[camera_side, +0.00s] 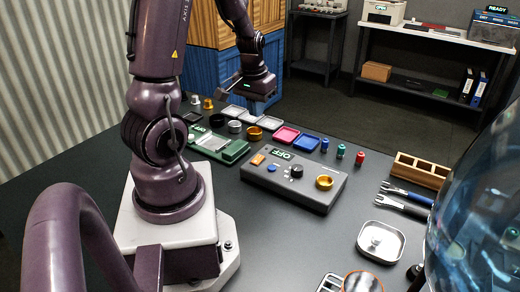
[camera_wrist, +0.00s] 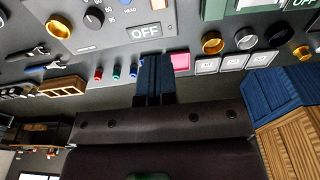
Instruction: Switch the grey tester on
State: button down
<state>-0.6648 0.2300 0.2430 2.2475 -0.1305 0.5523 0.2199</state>
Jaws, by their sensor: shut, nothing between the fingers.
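The grey tester (camera_side: 320,197) lies on the dark table in the middle of the side view.
A green device (camera_side: 232,152) sits left of the tester.

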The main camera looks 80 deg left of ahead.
aim_at(261, 156)
jog(key=f, duration=0.9)
jog(key=w+a+f, duration=0.1)
jog(key=f, duration=0.4)
jog(key=shift+w, duration=0.1)
